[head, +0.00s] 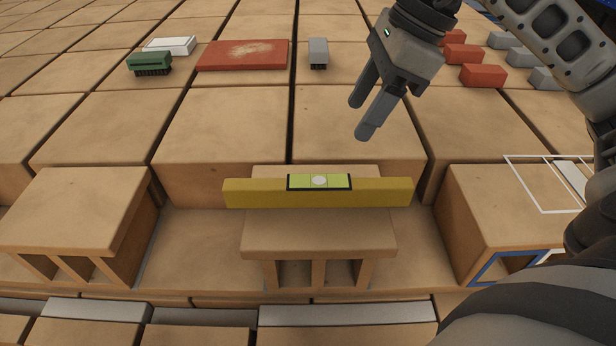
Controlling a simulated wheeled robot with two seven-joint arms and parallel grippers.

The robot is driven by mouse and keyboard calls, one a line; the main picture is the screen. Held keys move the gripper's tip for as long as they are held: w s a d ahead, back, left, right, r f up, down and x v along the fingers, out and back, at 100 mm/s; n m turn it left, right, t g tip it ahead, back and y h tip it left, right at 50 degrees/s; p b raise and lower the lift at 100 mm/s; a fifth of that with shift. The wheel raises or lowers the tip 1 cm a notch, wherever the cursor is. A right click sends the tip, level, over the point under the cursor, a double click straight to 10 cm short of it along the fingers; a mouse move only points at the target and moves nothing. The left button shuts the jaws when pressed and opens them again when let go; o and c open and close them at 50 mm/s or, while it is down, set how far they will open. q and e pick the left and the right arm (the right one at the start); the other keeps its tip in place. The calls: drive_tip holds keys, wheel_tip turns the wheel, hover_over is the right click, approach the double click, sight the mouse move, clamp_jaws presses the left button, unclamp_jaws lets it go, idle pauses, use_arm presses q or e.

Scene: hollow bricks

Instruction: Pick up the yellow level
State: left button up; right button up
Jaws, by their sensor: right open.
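The yellow level (255,193) lies lengthwise left to right across a hollow brick (318,230) in the front middle. Its green vial window faces up, and both ends stick out past the brick's sides. My right gripper (363,117) is open and empty. Its two fingers point down and left, above and behind the level, apart from it. My left gripper is not in view.
Hollow bricks stand to the left (75,210) and right (490,210) of the middle one. Behind lie a red board (243,55), a green brush (149,62), a white block (170,45), a grey brush (319,50) and several red and grey blocks (483,76). White outlines mark the right brick.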

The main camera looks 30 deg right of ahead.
sight(319, 181)
drive_tip(key=x, duration=1.4)
drive_tip(key=shift+s+a+f+p, duration=0.3)
drive_tip(key=shift+a+p, duration=0.1)
drive_tip(key=shift+a, duration=0.1)
clamp_jaws()
drive_tip(key=shift+r, duration=0.1)
